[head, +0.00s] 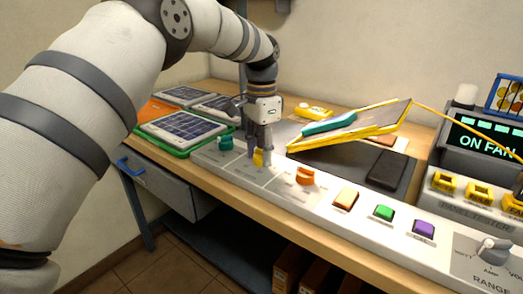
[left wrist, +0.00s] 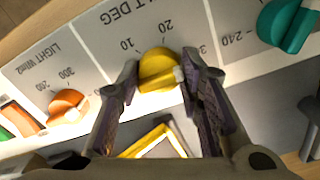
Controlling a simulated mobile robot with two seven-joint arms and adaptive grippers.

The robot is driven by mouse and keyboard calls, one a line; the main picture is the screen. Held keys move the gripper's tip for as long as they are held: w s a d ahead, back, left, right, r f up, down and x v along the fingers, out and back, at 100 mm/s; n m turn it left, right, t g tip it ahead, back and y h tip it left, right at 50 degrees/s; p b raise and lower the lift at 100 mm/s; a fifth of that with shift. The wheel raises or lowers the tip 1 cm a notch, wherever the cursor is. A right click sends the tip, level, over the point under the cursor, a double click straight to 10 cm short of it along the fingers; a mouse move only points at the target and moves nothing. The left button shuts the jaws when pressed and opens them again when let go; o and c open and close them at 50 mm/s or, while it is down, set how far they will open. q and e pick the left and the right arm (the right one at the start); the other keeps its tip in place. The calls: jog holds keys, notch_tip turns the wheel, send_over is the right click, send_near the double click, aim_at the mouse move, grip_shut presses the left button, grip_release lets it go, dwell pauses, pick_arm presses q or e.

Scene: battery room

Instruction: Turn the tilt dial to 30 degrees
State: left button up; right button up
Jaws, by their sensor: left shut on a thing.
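The yellow tilt dial (head: 259,159) sits on the pale control panel, between a teal dial and an orange dial. In the left wrist view the yellow dial (left wrist: 157,72) lies beside a scale marked 10, 20 and a partly hidden 3. A pale mark on the dial shows at its right side, close to the right finger; the exact reading cannot be told. My left gripper (head: 261,150) comes down from above and is shut on the yellow dial, one finger on each side in the left wrist view (left wrist: 160,72). My right gripper is not in view.
The teal dial (head: 226,143) and orange dial (head: 305,177) flank the yellow one. Orange, green and purple buttons (head: 384,213) follow to the right. A tilted yellow-framed panel (head: 378,127) stands behind. Solar panels (head: 183,128) lie at left.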

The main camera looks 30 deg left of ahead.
aim_at(261, 150)
pick_arm(q)
jog(key=o, duration=1.2)
jog(key=shift+c, duration=0.2)
notch_tip(261, 150, up, 12)
